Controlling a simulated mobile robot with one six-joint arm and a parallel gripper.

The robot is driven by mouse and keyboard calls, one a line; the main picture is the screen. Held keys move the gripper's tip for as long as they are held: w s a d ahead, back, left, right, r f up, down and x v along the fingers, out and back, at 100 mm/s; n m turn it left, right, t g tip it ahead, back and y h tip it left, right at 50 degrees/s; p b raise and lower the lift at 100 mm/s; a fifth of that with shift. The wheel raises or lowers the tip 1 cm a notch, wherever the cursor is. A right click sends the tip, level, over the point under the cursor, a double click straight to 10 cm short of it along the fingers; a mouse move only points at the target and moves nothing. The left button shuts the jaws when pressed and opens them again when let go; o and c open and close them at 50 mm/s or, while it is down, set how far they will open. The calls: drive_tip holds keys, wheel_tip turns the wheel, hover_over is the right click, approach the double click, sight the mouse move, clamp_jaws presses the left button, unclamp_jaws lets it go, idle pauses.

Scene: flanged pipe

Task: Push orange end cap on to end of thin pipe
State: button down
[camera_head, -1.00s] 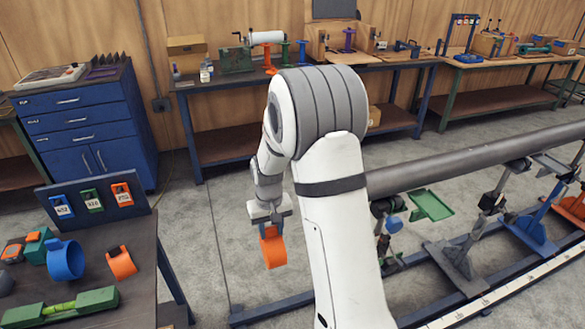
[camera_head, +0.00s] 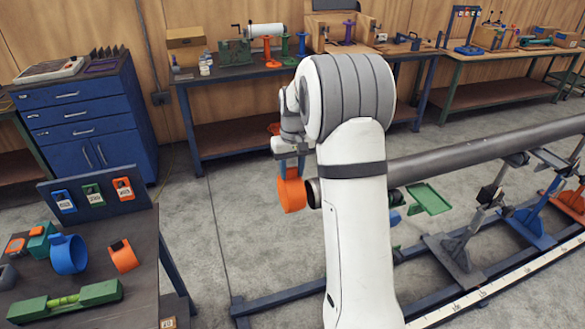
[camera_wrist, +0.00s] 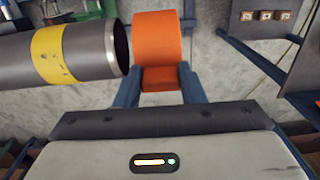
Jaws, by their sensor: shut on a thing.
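The orange end cap (camera_head: 291,193) is held in my gripper (camera_head: 290,160), just left of the pipe's near end in the head view. In the wrist view the cap (camera_wrist: 158,45) sits between the two blue fingers of my gripper (camera_wrist: 158,88), which are shut on it. The grey pipe (camera_head: 470,155) lies level on stands, and my arm hides part of it. In the wrist view the pipe (camera_wrist: 90,50) has a yellow band and its open end faces the cap. A small gap shows between pipe end and cap, so they look apart.
A green tray (camera_head: 428,199) and pipe stands are below the pipe.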

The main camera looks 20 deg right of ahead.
sight(295, 178)
drive_tip(key=shift+d+f+b, duration=0.25)
drive_tip(key=shift+f+b, duration=0.25)
drive_tip(key=shift+f, duration=0.35)
drive_tip(key=shift+d+f+b, duration=0.25)
drive_tip(key=shift+f+b, duration=0.25)
drive_tip(key=shift+f, duration=0.35)
drive_tip(key=shift+d+r, duration=0.15)
drive_tip(key=shift+d, duration=0.55)
drive_tip(key=shift+s+r, duration=0.1)
drive_tip(key=shift+r, duration=0.1)
drive_tip(key=shift+d+p, duration=0.65)
drive_tip(key=shift+d, duration=2.2)
idle(0.4)
drive_tip(key=c, duration=0.9)
unclamp_jaws()
drive_tip(key=shift+o, duration=0.2)
